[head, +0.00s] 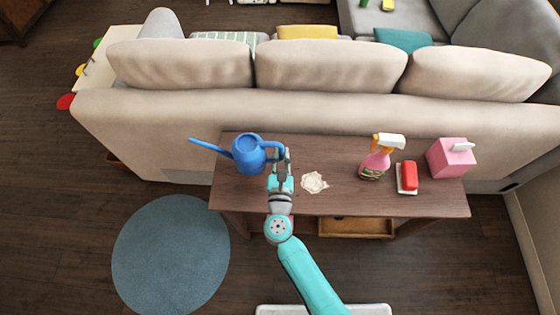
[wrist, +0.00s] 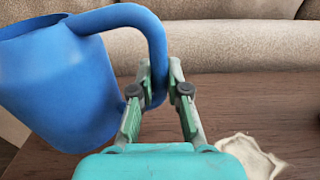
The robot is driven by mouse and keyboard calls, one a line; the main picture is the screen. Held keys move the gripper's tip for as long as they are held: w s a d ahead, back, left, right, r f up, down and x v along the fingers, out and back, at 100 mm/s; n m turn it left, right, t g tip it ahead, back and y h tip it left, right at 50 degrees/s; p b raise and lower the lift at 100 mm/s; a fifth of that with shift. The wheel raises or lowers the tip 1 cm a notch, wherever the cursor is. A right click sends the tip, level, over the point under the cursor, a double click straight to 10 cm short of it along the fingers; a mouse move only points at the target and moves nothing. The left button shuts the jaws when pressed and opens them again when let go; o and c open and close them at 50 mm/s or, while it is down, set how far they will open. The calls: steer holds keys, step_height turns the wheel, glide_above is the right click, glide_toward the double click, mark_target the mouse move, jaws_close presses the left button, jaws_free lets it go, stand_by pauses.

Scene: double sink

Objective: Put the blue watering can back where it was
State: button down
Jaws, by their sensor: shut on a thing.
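The blue watering can (head: 248,155) is at the left end of the wooden console table (head: 340,200), its long spout pointing left and its handle to the right. My gripper (head: 281,158) comes from the front and is shut on the can's handle. In the wrist view the handle loop (wrist: 154,50) passes between the fingers of my gripper (wrist: 158,88), and the can's body (wrist: 55,85) fills the left side. The can looks upright. I cannot tell whether its base touches the table.
A pale spill-like patch (head: 314,183) lies on the table just right of my gripper. Further right are a pink spray bottle (head: 375,163), a red block-like thing (head: 408,175) on a white dish, and a pink tissue box (head: 447,158). The sofa back (head: 320,115) stands behind the table.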

steer(key=shift+f, duration=1.95)
steer(key=shift+f, duration=0.1)
steer(key=c, duration=1.2)
jaws_free()
steer(key=shift+o, duration=0.2)
steer(key=shift+s, duration=0.15)
steer(key=s, duration=1.1)
steer(key=shift+s+a, duration=0.2)
steer(key=shift+s, duration=0.2)
